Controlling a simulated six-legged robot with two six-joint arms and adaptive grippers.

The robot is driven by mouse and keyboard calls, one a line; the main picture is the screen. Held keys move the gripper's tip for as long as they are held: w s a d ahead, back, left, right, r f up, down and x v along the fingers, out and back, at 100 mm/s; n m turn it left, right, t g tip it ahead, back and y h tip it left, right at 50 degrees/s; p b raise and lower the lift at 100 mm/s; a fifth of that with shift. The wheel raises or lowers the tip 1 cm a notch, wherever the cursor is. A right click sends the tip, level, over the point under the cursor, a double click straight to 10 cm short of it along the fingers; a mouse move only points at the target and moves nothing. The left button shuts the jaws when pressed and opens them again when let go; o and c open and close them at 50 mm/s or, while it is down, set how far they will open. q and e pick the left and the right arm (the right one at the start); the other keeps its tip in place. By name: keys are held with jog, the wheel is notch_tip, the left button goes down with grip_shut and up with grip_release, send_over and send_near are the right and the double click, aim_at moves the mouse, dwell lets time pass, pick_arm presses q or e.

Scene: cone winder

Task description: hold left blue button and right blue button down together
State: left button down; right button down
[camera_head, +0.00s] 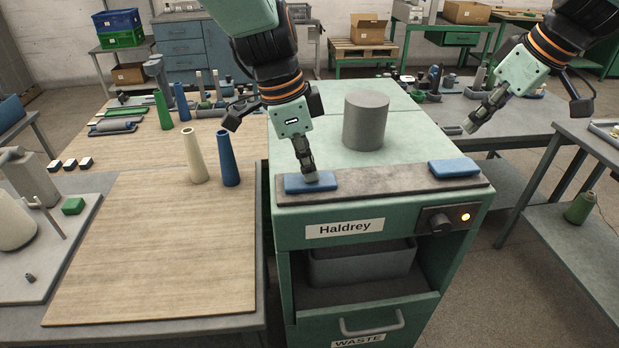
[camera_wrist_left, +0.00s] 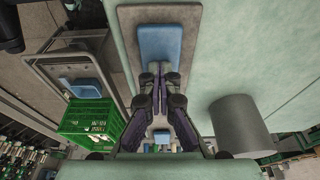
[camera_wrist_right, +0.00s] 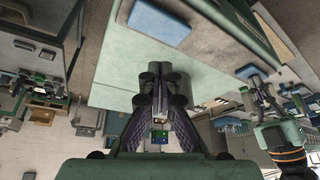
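The left blue button (camera_head: 297,184) is a flat blue pad at the left end of a grey strip on the green cabinet. My left gripper (camera_head: 312,179) points down, shut and empty, with its tip at the button's right part; I cannot tell whether it presses. In the left wrist view this button (camera_wrist_left: 160,43) shows just above the fingertips. The right blue button (camera_head: 454,167) sits uncovered at the strip's right end. My right gripper (camera_head: 468,126) is shut and empty, behind and above that button, apart from it. In the right wrist view the button (camera_wrist_right: 153,21) lies above the fingertips.
A grey cylinder (camera_head: 366,121) stands on the cabinet behind the strip, between my grippers. A cream cone (camera_head: 195,155) and a blue cone (camera_head: 228,160) stand on the wooden board at left. The strip (camera_head: 390,180) is clear between the buttons. A knob and lit lamp (camera_head: 465,217) are in front.

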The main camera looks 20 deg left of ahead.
jog(key=shift+s+d+f+x, duration=0.1)
jog(key=shift+d+x, duration=0.05)
jog(key=shift+x, duration=0.6)
jog(key=shift+s+d+f+x, duration=0.1)
jog(key=shift+d+x, duration=0.05)
jog(key=shift+x, duration=0.6)
jog(key=shift+s+d+x, duration=0.1)
jog(key=shift+x, duration=0.6)
jog(key=shift+f, duration=0.1)
